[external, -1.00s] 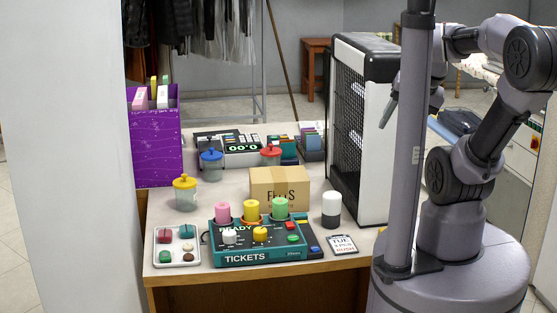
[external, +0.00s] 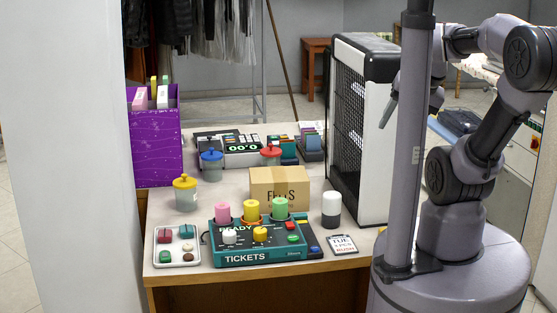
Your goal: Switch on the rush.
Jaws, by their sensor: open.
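A teal panel marked TICKETS (external: 247,257) lies at the front of the table. Pink (external: 223,213), yellow (external: 252,210) and green (external: 280,208) cylinders stand along its back; the word READY is partly legible below them. A white knob (external: 230,236) and a yellow knob (external: 260,234) sit in front, with small coloured buttons at right. A card reading TUE and RUSH (external: 342,244) lies right of the panel. I cannot read which control is labelled rush. My gripper (external: 389,110) is open, raised by the white-and-black cabinet, well away from the panel and partly hidden by my column.
A cardboard box (external: 279,186) stands behind the panel. A white-and-black cylinder (external: 331,209) is at its right, a tray of coloured pieces (external: 177,260) at its left.

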